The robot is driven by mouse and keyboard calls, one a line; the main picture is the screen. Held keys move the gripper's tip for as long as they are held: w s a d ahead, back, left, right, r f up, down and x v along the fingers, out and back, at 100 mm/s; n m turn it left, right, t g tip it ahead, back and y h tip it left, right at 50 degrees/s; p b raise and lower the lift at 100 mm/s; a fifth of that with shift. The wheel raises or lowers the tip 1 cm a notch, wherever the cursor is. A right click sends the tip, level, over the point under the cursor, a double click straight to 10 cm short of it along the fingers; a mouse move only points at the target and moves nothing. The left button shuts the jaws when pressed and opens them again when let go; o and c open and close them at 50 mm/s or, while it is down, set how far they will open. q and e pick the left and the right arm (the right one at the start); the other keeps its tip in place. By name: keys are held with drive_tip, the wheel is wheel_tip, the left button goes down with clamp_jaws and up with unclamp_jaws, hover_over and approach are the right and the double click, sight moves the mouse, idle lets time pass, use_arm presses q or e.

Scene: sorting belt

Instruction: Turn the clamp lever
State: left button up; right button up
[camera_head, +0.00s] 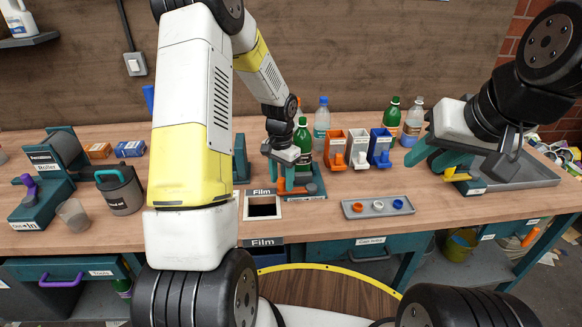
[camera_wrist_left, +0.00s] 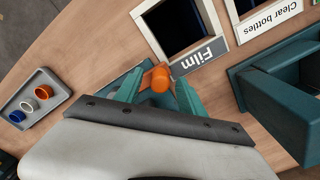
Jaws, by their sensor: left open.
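The clamp lever is an orange lever (camera_head: 283,184) on a teal fixture (camera_head: 318,181) just right of the Film opening. In the left wrist view its rounded orange end (camera_wrist_left: 160,79) shows between the teal fingers of my left gripper (camera_wrist_left: 158,92). My left gripper (camera_head: 284,165) is open around or just above the lever; contact cannot be told. The lower part of the lever is hidden by the gripper. My right gripper (camera_head: 440,160) is at the right of the bench, above a yellow handle (camera_head: 457,175); its finger gap is unclear.
The Film opening (camera_head: 263,206) lies left of the lever. A grey tray with caps (camera_head: 352,212) is to the right. Green bottle (camera_head: 302,136), orange, white and blue bins (camera_head: 358,148) stand behind. A grey canister (camera_head: 121,193) and a roller device (camera_head: 45,190) stand left.

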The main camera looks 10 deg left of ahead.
use_arm(q)
drive_tip(key=shift+f, duration=0.35)
clamp_jaws()
idle(1.2)
